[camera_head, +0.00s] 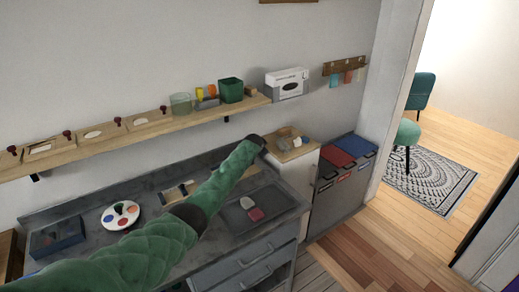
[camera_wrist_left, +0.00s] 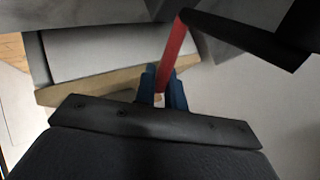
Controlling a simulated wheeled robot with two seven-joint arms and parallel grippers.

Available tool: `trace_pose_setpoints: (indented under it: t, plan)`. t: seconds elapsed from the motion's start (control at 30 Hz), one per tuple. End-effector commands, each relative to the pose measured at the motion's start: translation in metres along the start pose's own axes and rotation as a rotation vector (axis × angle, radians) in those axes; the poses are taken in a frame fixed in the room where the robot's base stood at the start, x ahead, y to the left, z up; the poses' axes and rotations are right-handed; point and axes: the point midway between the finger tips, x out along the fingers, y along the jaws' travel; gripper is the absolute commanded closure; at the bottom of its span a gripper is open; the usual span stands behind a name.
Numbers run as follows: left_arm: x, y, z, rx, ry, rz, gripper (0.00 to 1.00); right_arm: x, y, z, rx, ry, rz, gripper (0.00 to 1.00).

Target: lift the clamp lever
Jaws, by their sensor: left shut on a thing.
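The clamp lever (camera_wrist_left: 175,48) is a red bar in the left wrist view, joined at its upper end to a dark bar (camera_wrist_left: 245,38) running right. My left gripper (camera_wrist_left: 160,92) has its blue fingertips shut around the red bar's lower end. In the head view my green left arm (camera_head: 150,240) reaches from the lower left towards the small cabinet, ending in a dark tip. The fingers and the lever cannot be made out there. My right gripper is in neither view.
Below the wall shelf (camera_head: 60,160) is a grey worktop (camera_head: 85,190) with a paint palette (camera_head: 121,214), a dark box (camera_head: 57,236) and a tray (camera_head: 285,202). A white cabinet (camera_head: 299,172) and coloured-lid bins (camera_head: 345,150) stand right. Open wooden floor (camera_head: 375,235) lies beyond.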

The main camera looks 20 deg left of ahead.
Motion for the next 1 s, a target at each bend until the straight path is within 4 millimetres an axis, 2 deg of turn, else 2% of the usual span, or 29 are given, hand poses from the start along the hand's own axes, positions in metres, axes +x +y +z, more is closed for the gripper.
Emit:
trace_pose_setpoints:
  t: [0.27,0.7,0.73,0.83,1.0]
  plan:
    - [0.004,0.002,0.001,0.039,-0.058,0.009,1.0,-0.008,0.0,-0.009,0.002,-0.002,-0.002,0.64]
    - [0.004,0.003,0.001,0.044,-0.066,0.011,1.0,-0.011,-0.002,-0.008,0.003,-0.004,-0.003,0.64]
    - [0.004,0.003,0.001,0.044,-0.066,0.011,0.87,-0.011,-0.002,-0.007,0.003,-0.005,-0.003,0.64]
    - [0.004,0.003,0.001,0.044,-0.066,0.011,0.68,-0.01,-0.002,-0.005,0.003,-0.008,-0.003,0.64]
    - [0.004,0.003,0.001,0.044,-0.066,0.011,0.68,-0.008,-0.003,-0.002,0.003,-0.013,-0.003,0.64]
